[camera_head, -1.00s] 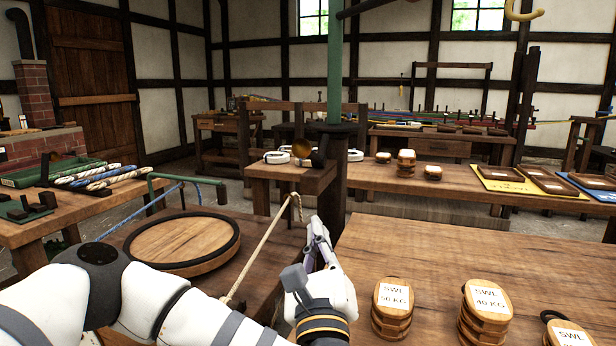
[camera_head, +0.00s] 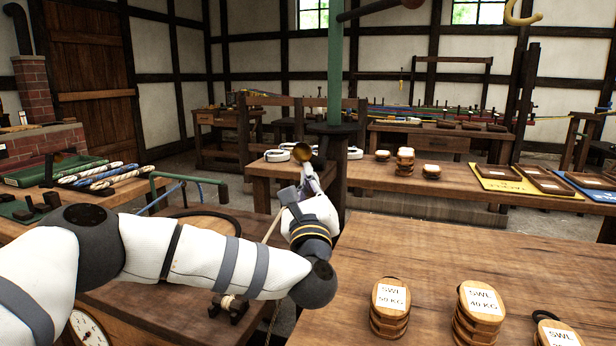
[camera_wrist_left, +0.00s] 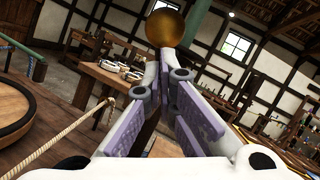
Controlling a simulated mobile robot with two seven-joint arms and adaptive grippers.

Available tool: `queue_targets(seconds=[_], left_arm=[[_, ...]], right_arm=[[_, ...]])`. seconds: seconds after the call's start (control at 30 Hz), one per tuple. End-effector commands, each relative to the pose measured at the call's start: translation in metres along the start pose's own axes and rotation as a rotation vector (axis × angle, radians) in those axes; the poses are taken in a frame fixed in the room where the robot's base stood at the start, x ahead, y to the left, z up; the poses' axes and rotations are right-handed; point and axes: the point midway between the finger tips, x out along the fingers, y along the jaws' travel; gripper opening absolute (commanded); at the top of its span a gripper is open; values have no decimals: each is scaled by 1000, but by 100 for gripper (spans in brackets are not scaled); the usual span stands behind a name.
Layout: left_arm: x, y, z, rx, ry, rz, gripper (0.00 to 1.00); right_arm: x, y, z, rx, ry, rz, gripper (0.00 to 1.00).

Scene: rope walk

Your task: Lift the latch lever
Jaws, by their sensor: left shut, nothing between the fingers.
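The latch lever ends in what looks like a brass ball knob (camera_head: 303,151), beside the dark base of the green post. The knob also shows at the top centre of the left wrist view (camera_wrist_left: 165,28). My left gripper (camera_head: 311,172) is shut and empty, its fingertips just below the knob in the head view. In the left wrist view the purple-padded fingers (camera_wrist_left: 166,56) meet right under the ball; I cannot tell whether they touch it. The lever's arm is mostly hidden behind my gripper. My right gripper is not in view.
The green post (camera_head: 335,70) rises behind my gripper, with a dark, red-ended bar (camera_head: 378,9) overhead. White rope coils (camera_head: 278,156) lie on the small table. Stacked weight blocks (camera_head: 390,308) stand on the front bench (camera_head: 440,250). A rope (camera_wrist_left: 60,137) runs below left of my gripper.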

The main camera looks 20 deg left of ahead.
Motion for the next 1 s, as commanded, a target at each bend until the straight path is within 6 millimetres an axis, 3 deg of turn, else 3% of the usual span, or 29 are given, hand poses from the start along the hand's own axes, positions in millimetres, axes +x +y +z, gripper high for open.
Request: queue_targets(seconds=[0.37, 1.0], left_arm=[[0, 0, 1, 2, 7, 2, 0], [12, -14, 26, 52, 142, 54, 0]], right_arm=[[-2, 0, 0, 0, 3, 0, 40], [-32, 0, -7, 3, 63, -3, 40]])
